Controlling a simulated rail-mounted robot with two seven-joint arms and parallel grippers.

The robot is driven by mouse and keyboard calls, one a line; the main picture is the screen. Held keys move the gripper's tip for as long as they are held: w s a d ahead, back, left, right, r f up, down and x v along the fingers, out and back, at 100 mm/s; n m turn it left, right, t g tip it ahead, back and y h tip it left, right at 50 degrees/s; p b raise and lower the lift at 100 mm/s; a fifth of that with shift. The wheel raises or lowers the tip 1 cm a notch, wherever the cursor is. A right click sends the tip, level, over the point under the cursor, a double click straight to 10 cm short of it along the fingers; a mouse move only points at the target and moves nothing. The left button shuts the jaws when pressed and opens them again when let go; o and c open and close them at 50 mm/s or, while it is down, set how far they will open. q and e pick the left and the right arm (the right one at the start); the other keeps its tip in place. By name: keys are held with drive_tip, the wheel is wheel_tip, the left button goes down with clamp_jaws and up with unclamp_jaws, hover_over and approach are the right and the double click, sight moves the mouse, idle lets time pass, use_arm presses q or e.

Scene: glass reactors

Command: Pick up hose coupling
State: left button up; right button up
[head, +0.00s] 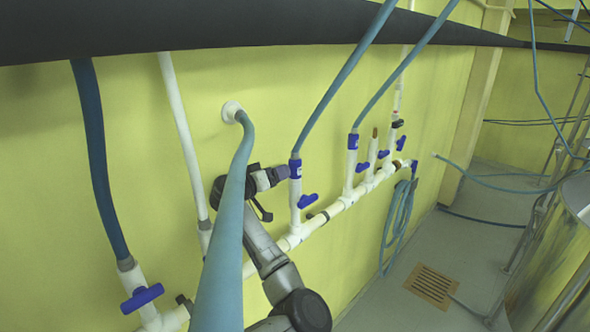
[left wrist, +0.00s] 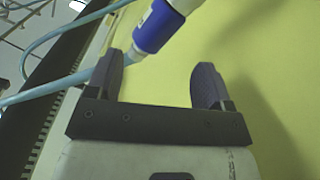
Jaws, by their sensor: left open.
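The blue hose coupling (head: 295,169) sits on top of a white riser pipe, with a teal hose running up from it. In the left wrist view the blue coupling (left wrist: 155,28) shows just beyond the fingertips, nearer the left finger, tilted in the picture. My left gripper (head: 281,174) is close beside the coupling, on its left in the head view. In the left wrist view my left gripper (left wrist: 160,70) has its two fingers spread apart with nothing between them. My right gripper is not in view.
A white manifold pipe (head: 325,215) with blue valve handles runs along the yellow wall. A second blue coupling (head: 353,141) with a hose stands to the right. A thick teal hose (head: 228,230) crosses in front of my left arm. A coiled hose (head: 398,215) hangs at the manifold's right end.

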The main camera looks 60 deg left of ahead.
sight(296, 163)
use_arm(q)
drive_tip(key=m, duration=0.2)
drive_tip(key=w+m, duration=0.1)
drive_tip(key=m, duration=0.2)
drive_tip(key=shift+w+d+r+m+t, duration=0.1)
drive_tip(key=shift+w+r+m+t, duration=0.1)
drive_tip(key=shift+r+m+t, duration=0.2)
drive_tip(key=p+x, duration=0.3)
drive_tip(key=x, duration=0.2)
drive_tip(key=shift+w, duration=0.3)
drive_tip(key=shift+x, duration=0.8)
drive_tip(key=shift+f, duration=0.15)
drive_tip(key=shift+c, duration=0.2)
drive_tip(key=c, duration=1)
drive_tip(key=shift+c, duration=0.2)
